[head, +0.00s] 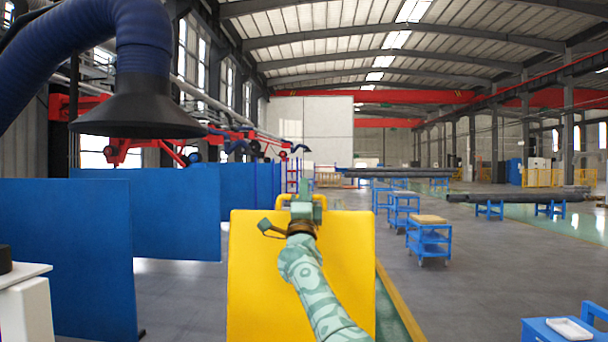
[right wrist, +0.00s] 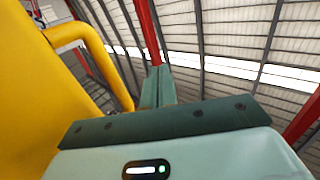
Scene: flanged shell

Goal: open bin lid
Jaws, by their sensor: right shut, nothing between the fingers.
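The yellow bin (head: 250,280) shows as a broad, smooth yellow panel in front of me in the head view. A yellow bar handle (head: 281,201) stands at its top edge; the handle also shows in the right wrist view (right wrist: 88,42), bent and joined to the yellow panel (right wrist: 30,95). My right gripper (head: 302,182) is at the top edge, overlapping the handle in the head view. In the right wrist view its fingers (right wrist: 158,82) are together and empty, beside the handle. I cannot tell whether they touch it. My left gripper is not in view.
Blue partition panels (head: 65,250) stand to the left, with a dark extraction hood (head: 137,105) above them. Blue carts (head: 430,240) stand to the right, and a blue table with a white tray (head: 569,328) is at lower right. Grey floor right of the bin is open.

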